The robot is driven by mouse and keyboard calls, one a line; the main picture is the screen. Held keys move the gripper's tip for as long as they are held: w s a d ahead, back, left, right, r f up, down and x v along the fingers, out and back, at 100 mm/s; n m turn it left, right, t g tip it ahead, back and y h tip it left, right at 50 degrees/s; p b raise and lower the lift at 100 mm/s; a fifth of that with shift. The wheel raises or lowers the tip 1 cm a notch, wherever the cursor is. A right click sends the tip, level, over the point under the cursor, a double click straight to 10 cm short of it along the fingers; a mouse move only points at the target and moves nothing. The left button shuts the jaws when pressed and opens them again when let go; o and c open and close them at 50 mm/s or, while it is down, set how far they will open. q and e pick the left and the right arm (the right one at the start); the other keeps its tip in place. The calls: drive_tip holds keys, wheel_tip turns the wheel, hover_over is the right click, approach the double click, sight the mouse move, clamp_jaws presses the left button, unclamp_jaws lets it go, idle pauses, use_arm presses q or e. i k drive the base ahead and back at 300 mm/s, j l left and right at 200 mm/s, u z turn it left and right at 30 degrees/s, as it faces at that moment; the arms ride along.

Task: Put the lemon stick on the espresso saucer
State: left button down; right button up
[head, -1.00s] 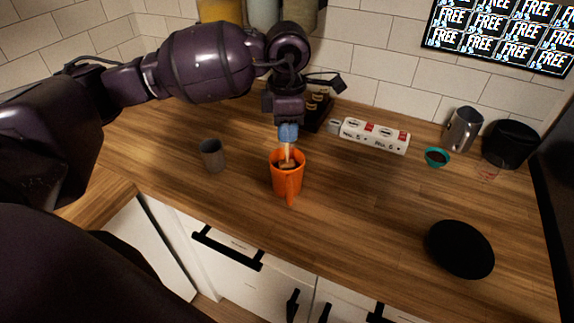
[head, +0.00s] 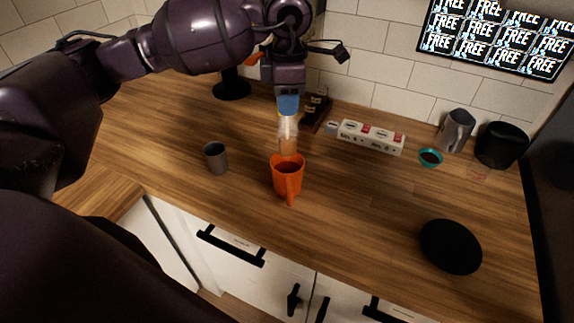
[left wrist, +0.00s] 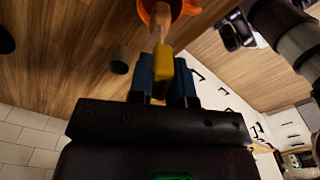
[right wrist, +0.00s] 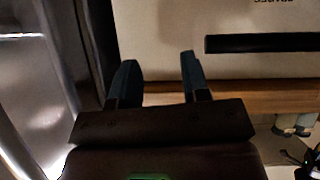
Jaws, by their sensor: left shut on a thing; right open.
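My left gripper (head: 288,104) is shut on a stick (head: 287,143), apparently the lemon stick, and holds it upright over an orange mug (head: 287,180). Its tan length points down; its lower end looks close to the mug's rim, and I cannot tell if it is clear. In the left wrist view the stick (left wrist: 161,22) has a yellow part (left wrist: 161,84) between the blue fingers. A flat black round dish (head: 450,246), possibly the espresso saucer, lies empty at the right front of the counter. My right gripper (right wrist: 158,78) is open and empty, below counter level by white fronts.
A grey cup (head: 215,158) stands left of the mug. A white box (head: 366,137), a teal bowl (head: 430,158), a metal pitcher (head: 456,130) and a black container (head: 501,145) stand along the back. The counter between mug and black dish is clear.

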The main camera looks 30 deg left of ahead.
sight(451, 245)
drive_tip(key=k, duration=1)
